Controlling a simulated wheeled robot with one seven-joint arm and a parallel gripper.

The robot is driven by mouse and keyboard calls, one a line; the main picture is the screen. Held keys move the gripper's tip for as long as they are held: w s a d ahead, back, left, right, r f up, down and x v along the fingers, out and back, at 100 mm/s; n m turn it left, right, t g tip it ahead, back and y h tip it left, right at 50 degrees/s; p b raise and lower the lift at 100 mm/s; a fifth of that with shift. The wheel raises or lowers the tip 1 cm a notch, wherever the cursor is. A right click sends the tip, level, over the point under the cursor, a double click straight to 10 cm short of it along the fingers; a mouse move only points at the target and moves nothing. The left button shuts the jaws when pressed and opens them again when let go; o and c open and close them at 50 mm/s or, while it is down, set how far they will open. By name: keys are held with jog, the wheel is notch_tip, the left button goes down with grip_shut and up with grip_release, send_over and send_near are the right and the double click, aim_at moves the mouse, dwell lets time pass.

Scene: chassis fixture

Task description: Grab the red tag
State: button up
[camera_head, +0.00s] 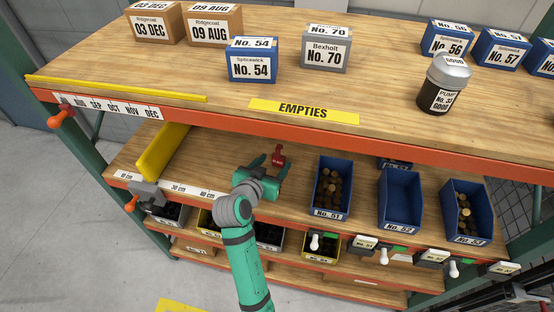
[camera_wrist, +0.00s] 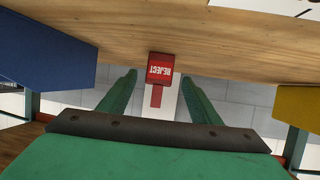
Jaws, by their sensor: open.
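The red tag (camera_head: 278,158) shows on the middle shelf in the head view, just beyond my gripper. In the wrist view the red tag (camera_wrist: 160,70) carries white lettering that reads "REJECT", upside down there, with a narrower red part extending from it. My gripper (camera_head: 266,168) is open, with its two green fingers in the wrist view (camera_wrist: 157,82) spread to either side of the tag. The tag lies between the lines of the fingers, near their tips. I cannot tell whether either finger touches it.
A blue bin of brown parts (camera_head: 318,205) stands right of my gripper. A yellow upright strip (camera_head: 162,150) stands to the left. The upper shelf's orange front edge (camera_head: 330,145) runs above. Bare shelf wood lies around the tag.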

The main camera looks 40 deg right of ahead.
aim_at(283, 153)
jog(key=x, duration=0.8)
jog(key=shift+s+d+r, duration=0.1)
jog(key=shift+d+r, duration=0.05)
jog(key=shift+d, duration=0.05)
jog(key=c, duration=1.1)
